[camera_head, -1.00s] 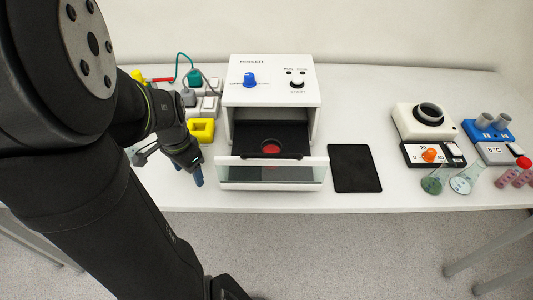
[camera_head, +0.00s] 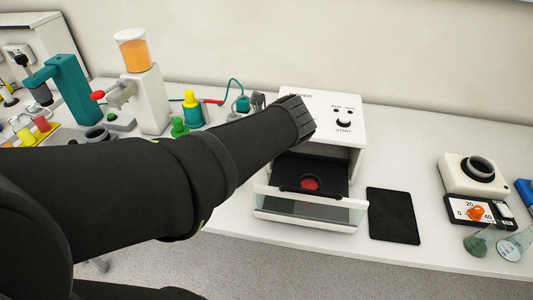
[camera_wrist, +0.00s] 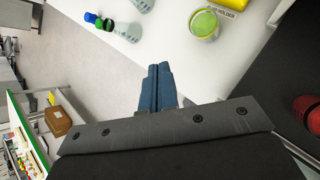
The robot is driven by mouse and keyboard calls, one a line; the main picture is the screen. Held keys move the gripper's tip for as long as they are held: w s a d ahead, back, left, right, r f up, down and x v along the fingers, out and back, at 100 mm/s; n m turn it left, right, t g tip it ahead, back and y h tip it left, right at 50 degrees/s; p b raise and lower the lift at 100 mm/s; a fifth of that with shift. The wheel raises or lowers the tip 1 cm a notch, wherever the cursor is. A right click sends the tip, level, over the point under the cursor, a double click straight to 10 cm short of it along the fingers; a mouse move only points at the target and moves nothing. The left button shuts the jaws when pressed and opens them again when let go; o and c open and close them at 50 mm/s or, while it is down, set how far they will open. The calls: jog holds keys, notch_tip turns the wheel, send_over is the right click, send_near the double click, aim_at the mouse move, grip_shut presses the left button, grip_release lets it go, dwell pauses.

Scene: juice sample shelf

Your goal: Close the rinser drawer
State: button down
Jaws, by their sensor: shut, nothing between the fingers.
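The rinser (camera_head: 345,105) is a white box on the table. Its drawer (camera_head: 335,213) is pulled out at the front, with a clear front panel and a black tray carrying a red round piece (camera_head: 310,184). In the head view my dark arm reaches across the rinser's left side and hides its left front and blue knob. My fingers are hidden there. In the wrist view my gripper (camera_wrist: 157,88) has its blue fingers together and empty. The black tray (camera_wrist: 285,75) shows at the right of that view, with the red piece (camera_wrist: 308,112) at the edge, apart from the fingers.
A black pad (camera_head: 393,215) lies right of the drawer. A white device with a dark ring (camera_head: 478,168) and glass flasks (camera_head: 515,243) stand further right. A dispenser with orange liquid (camera_head: 135,55) and a teal stand (camera_head: 70,88) are at the left.

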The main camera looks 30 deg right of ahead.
jog(key=s+d+m+h, duration=0.1)
jog(key=s, duration=0.1)
jog(key=s+d+r+m+t+h, duration=0.1)
jog(key=s+d, duration=0.1)
jog(key=s, duration=0.1)
jog(key=s+d+r+m+h, duration=0.1)
jog(key=s+d, duration=0.1)
jog(key=s, duration=0.1)
jog(key=shift+s+t, duration=0.25)
jog(key=shift+t, duration=0.05)
jog(key=s+d+r+m+h, duration=0.1)
jog(key=s+d+m+h, duration=0.15)
jog(key=s+h, duration=0.45)
jog(key=s+a+f+m+g, duration=0.1)
jog(key=s+f+g, duration=0.1)
jog(key=s, duration=0.6)
jog(key=g, duration=0.1)
send_near(322, 218)
notch_tip(322, 218, down, 4)
jog(key=w+d, duration=0.1)
jog(key=shift+w+d+r+m, duration=0.1)
jog(key=shift+w+d+m, duration=0.15)
jog(key=shift+w+d, duration=0.75)
jog(key=shift+d, duration=0.15)
jog(key=w+d, duration=1.1)
jog(key=shift+w+d, duration=0.1)
jog(key=shift+w+d+r, duration=0.1)
jog(key=shift+d+r, duration=0.05)
